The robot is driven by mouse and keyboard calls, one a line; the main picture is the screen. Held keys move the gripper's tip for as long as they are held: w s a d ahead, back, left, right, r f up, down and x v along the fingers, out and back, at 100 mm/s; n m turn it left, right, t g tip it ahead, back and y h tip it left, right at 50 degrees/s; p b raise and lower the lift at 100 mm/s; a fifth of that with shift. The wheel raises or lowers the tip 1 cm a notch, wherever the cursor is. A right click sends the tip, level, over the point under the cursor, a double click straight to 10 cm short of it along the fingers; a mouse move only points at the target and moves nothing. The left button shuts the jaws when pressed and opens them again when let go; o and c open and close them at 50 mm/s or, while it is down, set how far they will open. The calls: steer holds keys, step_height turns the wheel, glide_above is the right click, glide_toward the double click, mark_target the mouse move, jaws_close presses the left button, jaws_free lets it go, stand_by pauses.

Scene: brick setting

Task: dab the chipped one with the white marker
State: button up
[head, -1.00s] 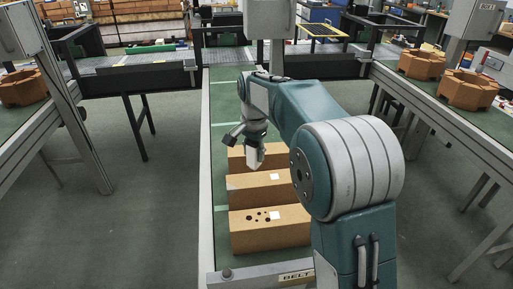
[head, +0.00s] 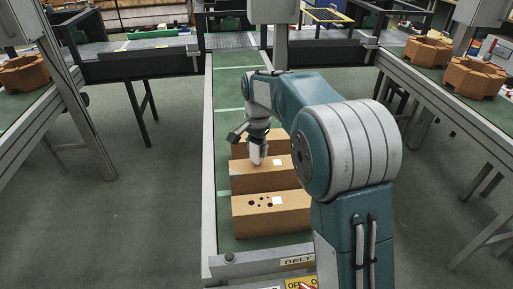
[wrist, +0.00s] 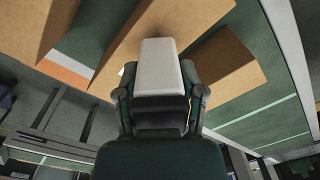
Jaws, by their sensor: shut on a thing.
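Three orange-brown bricks lie in a row across the green belt (head: 228,104). The front brick (head: 250,222) shows several dark round holes and a white square on its face. The middle brick (head: 250,183) shows a plain face with a white square. The rear brick (head: 277,138) is partly hidden by my arm. My gripper (head: 257,138) is shut on the white marker (head: 257,153), which points down at the middle brick's top front edge; I cannot tell if it touches. In the wrist view the marker (wrist: 160,62) juts out over a brick (wrist: 125,48).
Side belts left and right hold octagonal brown blocks (head: 474,77). Dark barriers (head: 140,62) stand at the back. Open floor lies on both sides.

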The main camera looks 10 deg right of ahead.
steer(key=shift+f, duration=0.45)
stand_by(1.0)
steer(key=shift+r, duration=0.1)
steer(key=shift+r, duration=3.45)
